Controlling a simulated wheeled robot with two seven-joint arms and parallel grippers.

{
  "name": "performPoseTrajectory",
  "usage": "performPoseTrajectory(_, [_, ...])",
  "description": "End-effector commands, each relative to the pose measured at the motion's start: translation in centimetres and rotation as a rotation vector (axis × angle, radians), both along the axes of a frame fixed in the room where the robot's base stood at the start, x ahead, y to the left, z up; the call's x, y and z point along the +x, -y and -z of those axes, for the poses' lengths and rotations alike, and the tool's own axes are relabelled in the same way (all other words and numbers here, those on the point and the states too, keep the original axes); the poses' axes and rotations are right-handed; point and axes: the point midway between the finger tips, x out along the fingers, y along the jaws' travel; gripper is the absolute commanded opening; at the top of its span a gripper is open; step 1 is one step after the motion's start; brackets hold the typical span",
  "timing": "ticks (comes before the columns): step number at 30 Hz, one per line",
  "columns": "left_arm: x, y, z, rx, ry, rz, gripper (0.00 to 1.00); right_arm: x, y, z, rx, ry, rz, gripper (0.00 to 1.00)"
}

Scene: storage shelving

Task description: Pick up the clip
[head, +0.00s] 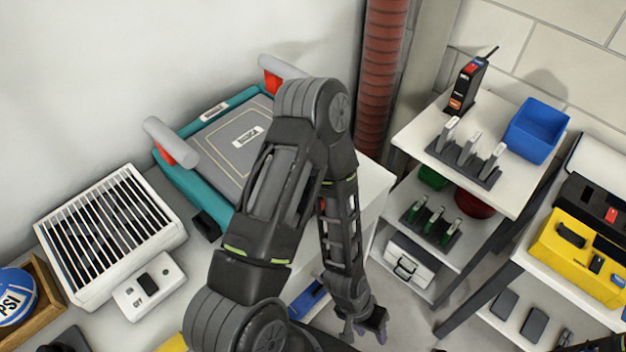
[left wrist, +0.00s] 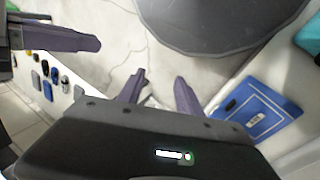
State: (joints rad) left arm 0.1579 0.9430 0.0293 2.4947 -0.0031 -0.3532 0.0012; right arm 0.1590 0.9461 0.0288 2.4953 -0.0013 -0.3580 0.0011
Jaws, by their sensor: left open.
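My left gripper (head: 368,328) hangs low at the bottom centre of the head view, left of the shelves. In the left wrist view its two fingers (left wrist: 158,90) are apart with nothing between them. A purple-grey finger (left wrist: 70,39) at that view's left edge looks like part of my right gripper; its opening is not shown. Several upright grey-white clip-like pieces stand in a dark rack (head: 464,165) on the upper shelf. Several green ones stand in another rack (head: 431,226) on the shelf below. I cannot tell which is the clip. Both racks are apart from my gripper.
A blue bin (head: 536,131) and a black device (head: 467,86) share the upper shelf (head: 413,139). A silver case (head: 409,268) sits low. A yellow case (head: 581,250) is at right. A teal-edged machine (head: 188,185) and a vented white box (head: 109,232) stand on the left counter.

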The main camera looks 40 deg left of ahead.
Motion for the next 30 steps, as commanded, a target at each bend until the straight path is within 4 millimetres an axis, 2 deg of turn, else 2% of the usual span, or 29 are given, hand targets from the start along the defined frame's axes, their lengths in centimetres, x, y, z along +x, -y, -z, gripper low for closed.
performPoseTrajectory(5, [2.3, -0.6, -1.8, -0.001, 0.027, 0.029, 0.42, 0.0, 0.0, -0.5, 0.000, 0.000, -0.001, 0.00])
performPoseTrajectory(8, [4.9, -1.7, -4.2, 0.005, 0.053, 0.071, 0.42, 0.0, 0.0, -0.9, 0.000, 0.000, -0.001, 0.00])
performPoseTrajectory(11, [8.1, -3.5, -8.0, 0.030, 0.085, 0.132, 0.42, 0.0, 0.0, -1.6, 0.000, -0.001, -0.001, 0.00])
performPoseTrajectory(14, [11.2, -6.4, -13.1, 0.086, 0.119, 0.200, 0.42, 0.0, 0.0, -2.3, 0.000, -0.001, -0.001, 0.00])
performPoseTrajectory(17, [13.6, -10.3, -19.1, 0.174, 0.142, 0.254, 0.42, 0.0, 0.0, -3.0, 0.000, -0.001, -0.002, 0.00])
performPoseTrajectory(18, [14.2, -12.1, -21.7, 0.216, 0.149, 0.269, 0.42, 0.0, 0.0, -3.3, 0.000, -0.001, -0.002, 0.00])
performPoseTrajectory(21, [14.8, -16.5, -28.0, 0.323, 0.153, 0.283, 0.42, -0.1, 0.0, -3.9, 0.000, -0.001, -0.002, 0.00])
performPoseTrajectory(24, [14.2, -20.4, -33.3, 0.422, 0.141, 0.275, 0.42, -0.1, 0.0, -4.3, 0.000, -0.002, -0.002, 0.00])
performPoseTrajectory(27, [12.3, -22.9, -35.5, 0.486, 0.069, 0.274, 0.42, -0.1, 0.0, -4.3, 0.000, -0.002, -0.002, 0.00])
performPoseTrajectory(30, [10.9, -24.1, -36.4, 0.516, 0.014, 0.275, 0.42, -0.1, 0.0, -4.3, 0.000, -0.002, -0.002, 0.00])
